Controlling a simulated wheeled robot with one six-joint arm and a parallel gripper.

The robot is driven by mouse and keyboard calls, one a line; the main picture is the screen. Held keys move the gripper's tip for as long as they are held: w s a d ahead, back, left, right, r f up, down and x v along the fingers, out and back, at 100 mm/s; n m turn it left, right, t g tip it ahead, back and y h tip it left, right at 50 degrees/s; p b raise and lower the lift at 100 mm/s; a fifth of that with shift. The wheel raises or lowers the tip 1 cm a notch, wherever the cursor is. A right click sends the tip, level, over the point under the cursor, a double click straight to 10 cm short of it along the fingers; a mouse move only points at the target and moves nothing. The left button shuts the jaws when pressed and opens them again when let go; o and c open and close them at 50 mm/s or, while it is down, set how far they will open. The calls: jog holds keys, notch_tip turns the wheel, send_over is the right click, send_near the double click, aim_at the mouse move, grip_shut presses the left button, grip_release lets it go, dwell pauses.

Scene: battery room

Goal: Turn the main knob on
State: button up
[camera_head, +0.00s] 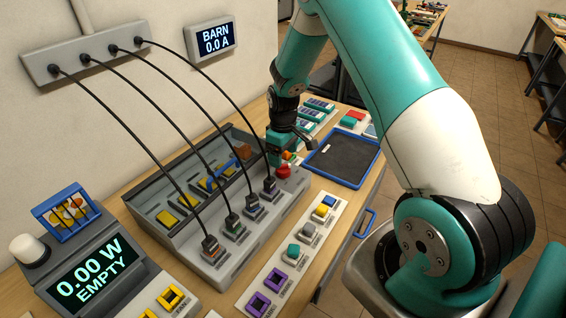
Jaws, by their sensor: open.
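A round red knob (283,172), the only knob-like part I can make out, sits at the far right end of the grey charging panel (248,243). I cannot read any label or on/off mark on it. My gripper (289,148) is just above and behind it, pointing down, and looks open and empty. A gap shows between gripper and knob, but I cannot tell the exact distance. Part of the panel's far end is hidden behind my gripper. The wall display (213,39) reads BARN 0.0 A.
Several black cables run from the wall strip (80,55) to plugs on the panel, close beside my gripper. A display box (90,268) reads 0.00 W EMPTY. A blue-rimmed tray (374,178) lies right of the gripper. A strip of coloured blocks (262,277) lies in front.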

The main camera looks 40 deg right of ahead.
aim_at(283, 165)
jog(key=shift+f+p, duration=0.6)
jog(key=shift+f, duration=2.1)
jog(key=c, duration=0.9)
